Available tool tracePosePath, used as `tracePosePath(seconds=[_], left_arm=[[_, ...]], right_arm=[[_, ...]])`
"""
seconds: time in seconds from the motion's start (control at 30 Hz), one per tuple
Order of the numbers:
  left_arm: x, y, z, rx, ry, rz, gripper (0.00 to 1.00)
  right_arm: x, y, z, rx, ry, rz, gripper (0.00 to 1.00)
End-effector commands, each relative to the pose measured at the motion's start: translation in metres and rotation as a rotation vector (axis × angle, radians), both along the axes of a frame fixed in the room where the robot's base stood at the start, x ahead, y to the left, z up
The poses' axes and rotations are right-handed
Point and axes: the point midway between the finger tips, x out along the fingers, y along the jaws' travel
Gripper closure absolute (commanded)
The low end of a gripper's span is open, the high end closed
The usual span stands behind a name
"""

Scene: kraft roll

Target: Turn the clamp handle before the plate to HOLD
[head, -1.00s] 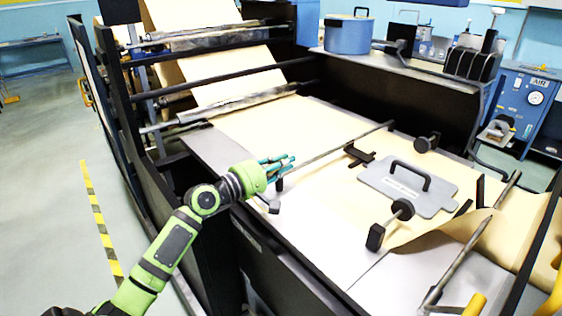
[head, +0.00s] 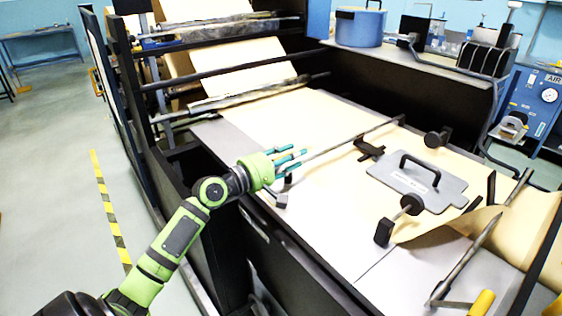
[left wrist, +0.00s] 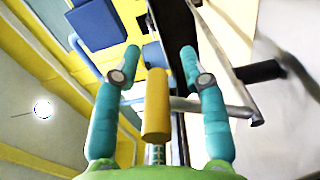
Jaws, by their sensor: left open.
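The grey plate (head: 400,192) with a black handle lies on the brown paper. To its left, a thin clamp bar (head: 345,138) crosses the paper. My left gripper (head: 300,160) is at the near end of this bar, its teal fingers spread. A small black end piece (head: 280,199) shows just below it. In the left wrist view a yellow cylindrical grip (left wrist: 155,105) stands between the open fingers of my left gripper (left wrist: 160,58); I cannot tell whether they touch it. The gripper hides this grip in the head view. No HOLD mark is readable. My right gripper is not in view.
A second bar (head: 470,255) with a yellow handle (head: 483,303) is at the lower right, by the lifted paper. Black knobs (head: 385,232) stand around the plate. A blue pot (head: 358,28) is at the back.

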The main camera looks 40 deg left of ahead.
Motion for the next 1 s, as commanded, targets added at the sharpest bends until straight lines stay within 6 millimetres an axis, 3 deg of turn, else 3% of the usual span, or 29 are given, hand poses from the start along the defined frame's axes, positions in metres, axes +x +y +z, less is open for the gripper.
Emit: tracePosePath(seconds=[0.17, 0.6, 0.8, 1.0], left_arm=[[-0.020, 0.006, -0.001, 0.003, 0.002, 0.000, 0.57], [-0.097, 0.028, -0.002, 0.000, 0.005, 0.000, 0.57], [-0.113, 0.032, -0.001, 0.001, 0.004, -0.001, 0.57], [-0.115, 0.033, 0.000, 0.002, 0.002, -0.002, 0.57]], right_arm=[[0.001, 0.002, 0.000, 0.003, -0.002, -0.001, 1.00], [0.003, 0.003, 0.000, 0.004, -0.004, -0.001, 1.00], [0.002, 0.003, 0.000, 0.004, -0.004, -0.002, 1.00], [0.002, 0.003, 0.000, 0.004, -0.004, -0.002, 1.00]])
